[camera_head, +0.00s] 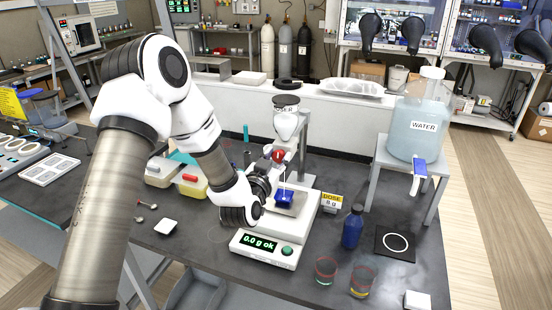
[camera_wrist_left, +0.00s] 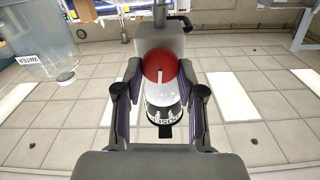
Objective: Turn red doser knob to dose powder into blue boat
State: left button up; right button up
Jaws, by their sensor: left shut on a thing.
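The red doser knob (camera_wrist_left: 160,68) sits between the fingers of my left gripper (camera_wrist_left: 160,100) in the left wrist view, and the gripper is shut on it. In the head view the knob (camera_head: 278,156) is a small red spot at the doser (camera_head: 286,122), a white body with a dark top on a grey stand. My left gripper (camera_head: 270,172) reaches it from the left. The blue boat (camera_head: 284,199) lies on the balance pan below the doser. The balance display (camera_head: 259,242) reads "0.0 g ok". My right gripper is not in view.
A blue bottle (camera_head: 352,227), a black pad with a white ring (camera_head: 395,243) and two glass beakers (camera_head: 325,270) are at the front right. A water carboy (camera_head: 418,118) stands on a grey stand.

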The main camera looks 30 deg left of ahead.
pick_arm(q)
jog(key=m, duration=0.3)
jog(key=shift+m, duration=0.4)
jog(key=shift+w+d+m, duration=0.1)
jog(key=shift+m, duration=1.7)
jog(key=o, duration=1.1)
jog(key=shift+w, duration=0.1)
jog(key=shift+w+a+f, duration=0.2)
jog(key=v, duration=0.7)
jog(key=shift+s, duration=0.3)
jog(key=shift+w+d, duration=0.1)
